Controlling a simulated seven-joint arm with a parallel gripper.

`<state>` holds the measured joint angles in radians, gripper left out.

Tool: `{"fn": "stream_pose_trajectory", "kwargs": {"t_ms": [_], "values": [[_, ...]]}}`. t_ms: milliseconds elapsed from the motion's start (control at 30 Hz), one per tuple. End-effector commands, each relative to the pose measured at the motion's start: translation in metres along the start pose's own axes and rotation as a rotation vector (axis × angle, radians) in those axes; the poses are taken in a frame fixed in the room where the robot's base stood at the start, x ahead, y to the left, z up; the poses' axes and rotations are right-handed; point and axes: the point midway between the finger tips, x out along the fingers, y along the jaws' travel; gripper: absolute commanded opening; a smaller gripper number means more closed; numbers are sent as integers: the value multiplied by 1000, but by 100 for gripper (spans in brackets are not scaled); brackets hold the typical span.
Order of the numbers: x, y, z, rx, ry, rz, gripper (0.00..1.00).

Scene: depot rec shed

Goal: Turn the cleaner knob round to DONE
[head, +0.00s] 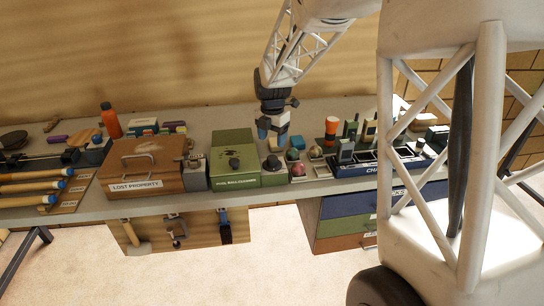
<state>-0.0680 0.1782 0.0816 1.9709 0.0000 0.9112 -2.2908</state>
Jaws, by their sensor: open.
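The green ball cleaner (222,145) stands on the bench near the middle of the head view, with a label on its front that seems to read pool ball cleaner. A second dark, round knob-like part (272,163) sits on the smaller right section. I cannot read a DONE mark or tell where either knob points. My gripper (272,138) hangs fingers down above and behind the right section. It is open, with nothing seen between its fingers, and looks apart from both knobs.
A small grey device (195,174) and a brown lost property box (143,166) stand left of the cleaner. Coloured balls (298,170) sit close on its right, then a dark blue charging rack (370,168). Tools hang below the bench's front edge (150,209).

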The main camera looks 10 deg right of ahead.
Motion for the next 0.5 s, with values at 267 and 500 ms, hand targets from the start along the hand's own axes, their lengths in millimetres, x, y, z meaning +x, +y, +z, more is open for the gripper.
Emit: {"fn": "stream_pose_trajectory", "kwargs": {"t_ms": [267, 500], "values": [[0, 0, 0, 2, 0, 0, 65], [12, 0, 0, 2, 1, -1, 65]]}}
